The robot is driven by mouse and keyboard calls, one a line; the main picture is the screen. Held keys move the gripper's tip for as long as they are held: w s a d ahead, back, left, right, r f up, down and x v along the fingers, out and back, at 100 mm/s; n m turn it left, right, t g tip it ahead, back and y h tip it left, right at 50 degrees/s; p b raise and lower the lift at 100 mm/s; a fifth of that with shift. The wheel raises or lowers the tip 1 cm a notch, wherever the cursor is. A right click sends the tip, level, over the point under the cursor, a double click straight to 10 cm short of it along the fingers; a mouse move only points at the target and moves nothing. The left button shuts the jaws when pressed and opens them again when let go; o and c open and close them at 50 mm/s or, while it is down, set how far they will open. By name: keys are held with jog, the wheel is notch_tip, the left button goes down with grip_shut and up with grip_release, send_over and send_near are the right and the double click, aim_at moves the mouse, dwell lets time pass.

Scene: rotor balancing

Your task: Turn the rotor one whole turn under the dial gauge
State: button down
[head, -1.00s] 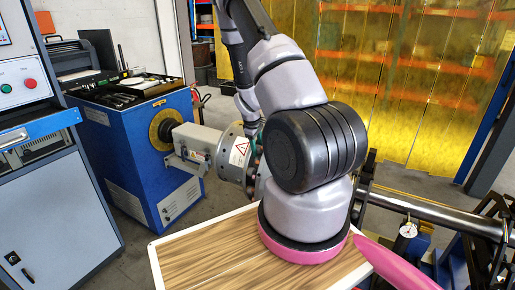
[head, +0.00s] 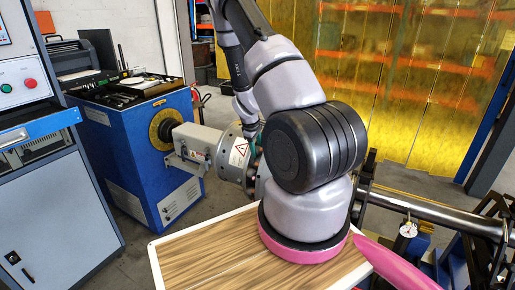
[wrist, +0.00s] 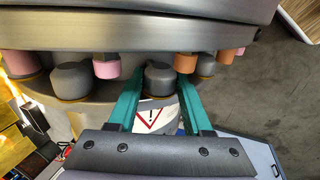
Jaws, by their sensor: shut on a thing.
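The rotor shows in the head view as a grey flange (head: 229,160) with a warning label, and a dark shaft (head: 440,212) running right; my arm hides its middle. The dial gauge (head: 408,229), with a small white face, is by the shaft at the right; its reading is too small to make out. In the wrist view my gripper (wrist: 160,82) has its teal fingers on either side of a grey rounded bolt head (wrist: 158,77), shut on it. Pink and orange plugs and other grey heads line the rotor (wrist: 150,38). My gripper is mostly hidden in the head view.
A blue machine housing (head: 130,150) stands left of the rotor, with a tool tray (head: 125,92) on top. A control cabinet (head: 55,190) is at the far left. A wood-topped surface (head: 205,262) lies below my arm. Yellow curtains (head: 400,90) hang behind.

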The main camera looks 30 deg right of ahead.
aim_at(251, 170)
jog(key=shift+s+a+f+t+h, duration=0.2)
jog(key=shift+s+a+f+h, duration=0.2)
jog(key=shift+a+f, duration=0.2)
jog(key=shift+s+a+f+t+h, duration=0.25)
jog(key=shift+a+f+h, duration=0.15)
jog(key=shift+a+f, duration=0.15)
jog(key=shift+s+a+f+t+h, duration=0.2)
jog(key=shift+a+f+h, duration=0.1)
jog(key=shift+f, duration=0.25)
jog(key=shift+s+a+f+t+h, duration=0.2)
jog(key=shift+a+f+h, duration=0.1)
jog(key=shift+f, duration=0.25)
jog(key=f, duration=0.1)
jog(key=f+h, duration=0.1)
jog(key=a+f+t, duration=0.1)
jog(key=shift+s+h, duration=0.3)
jog(key=shift+s, duration=0.05)
jog(key=f, duration=0.1)
jog(key=a+f+t+h, duration=0.1)
jog(key=f, duration=0.1)
jog(key=shift+s+h, duration=0.2)
jog(key=shift+h, duration=0.1)
notch_tip(251, 170, down, 10)
jog(key=shift+d, duration=0.15)
jog(key=shift+w+d+f, duration=0.15)
jog(key=shift+d+f, duration=0.05)
jog(key=shift+f, duration=0.6)
jog(key=shift+w+d+f, duration=0.15)
jog(key=shift+d+f, duration=0.05)
jog(key=shift+f, duration=0.6)
